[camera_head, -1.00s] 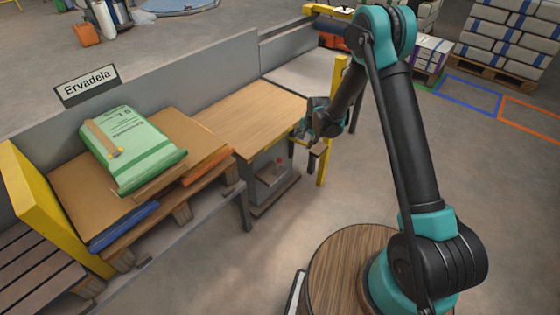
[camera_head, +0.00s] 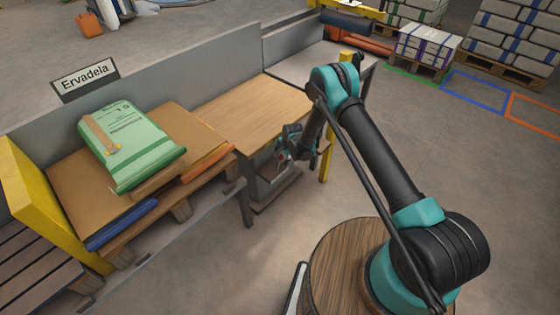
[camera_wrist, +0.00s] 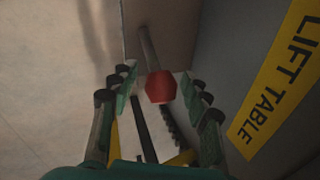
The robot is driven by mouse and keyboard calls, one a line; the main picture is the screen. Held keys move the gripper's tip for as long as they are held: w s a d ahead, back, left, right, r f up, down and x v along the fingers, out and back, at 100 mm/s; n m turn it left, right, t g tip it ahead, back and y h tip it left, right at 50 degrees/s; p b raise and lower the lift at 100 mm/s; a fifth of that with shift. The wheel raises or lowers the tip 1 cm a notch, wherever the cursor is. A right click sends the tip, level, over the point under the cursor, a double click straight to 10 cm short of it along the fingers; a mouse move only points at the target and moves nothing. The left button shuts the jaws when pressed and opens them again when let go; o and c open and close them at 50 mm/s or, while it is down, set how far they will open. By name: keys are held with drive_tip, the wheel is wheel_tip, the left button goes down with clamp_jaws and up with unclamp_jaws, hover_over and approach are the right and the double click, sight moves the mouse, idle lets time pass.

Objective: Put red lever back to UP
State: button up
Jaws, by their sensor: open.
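The red lever's knob (camera_wrist: 160,87) shows in the wrist view at the end of a grey rod that runs up and slightly left in the picture. My gripper (camera_wrist: 162,90) is open, with one finger on each side of the knob. I cannot tell whether the fingers touch it. In the head view my gripper (camera_head: 287,150) is low beside the wooden bench, close to the grey lift table unit (camera_head: 270,182) under it. A small red spot near the fingers there is partly hidden by the gripper.
A yellow "LIFT TABLE" label (camera_wrist: 280,80) is on the dark panel right of the fingers. The wooden bench top (camera_head: 250,110) is above my gripper, and a yellow post (camera_head: 328,155) stands to its right. A green sack (camera_head: 130,145) lies on cardboard at left.

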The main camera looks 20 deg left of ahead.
drive_tip(key=shift+x, duration=1.25)
drive_tip(key=shift+c, duration=0.2)
clamp_jaws()
